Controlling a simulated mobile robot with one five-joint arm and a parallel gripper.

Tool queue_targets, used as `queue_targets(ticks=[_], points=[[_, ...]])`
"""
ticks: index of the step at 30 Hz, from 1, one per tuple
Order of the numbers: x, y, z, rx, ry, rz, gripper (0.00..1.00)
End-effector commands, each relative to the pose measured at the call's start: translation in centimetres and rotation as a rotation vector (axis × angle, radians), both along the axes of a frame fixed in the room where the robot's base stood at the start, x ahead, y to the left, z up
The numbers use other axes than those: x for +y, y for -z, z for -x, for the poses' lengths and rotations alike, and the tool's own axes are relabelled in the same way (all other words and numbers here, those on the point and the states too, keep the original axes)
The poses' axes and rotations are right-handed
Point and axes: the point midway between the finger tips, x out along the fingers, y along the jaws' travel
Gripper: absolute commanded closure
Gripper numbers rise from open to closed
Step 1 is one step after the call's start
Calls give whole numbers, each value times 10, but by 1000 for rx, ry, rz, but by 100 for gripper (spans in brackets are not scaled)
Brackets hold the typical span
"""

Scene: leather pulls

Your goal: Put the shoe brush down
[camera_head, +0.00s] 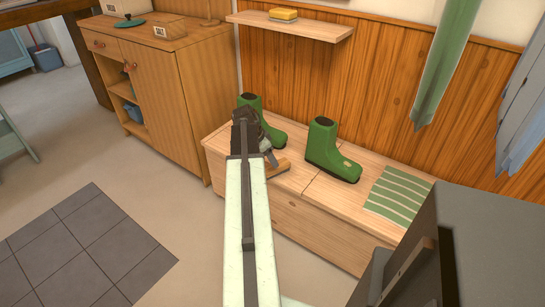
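My gripper (267,148) is at the end of my pale green arm, over the left part of the wooden bench (310,215). A small wooden piece with a dark part, probably the shoe brush (281,169), shows just beyond and to the right of the gripper, at or just above the bench top. My arm and wrist hide part of it. The fingers are too small and dark to tell whether they are open or shut on it, and I cannot tell whether the brush touches the bench.
Two green boots (328,152) stand on the bench, one close behind my gripper. A green striped mat (398,194) lies at the bench's right. A wall shelf (300,27) holds a yellow block (283,15). A wooden cabinet (165,95) stands left; a dark box-like object (460,240) is front right.

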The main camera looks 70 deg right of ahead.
Motion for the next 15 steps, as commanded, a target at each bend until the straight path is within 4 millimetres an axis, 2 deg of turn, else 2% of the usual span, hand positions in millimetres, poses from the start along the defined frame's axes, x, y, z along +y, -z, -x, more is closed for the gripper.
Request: queue_targets(ticks=[1, 4, 15], points=[[4, -22, -2, 0, -1, 0, 35], [10, -35, -7, 0, -1, 0, 35], [12, -37, -9, 0, 1, 0, 35]])
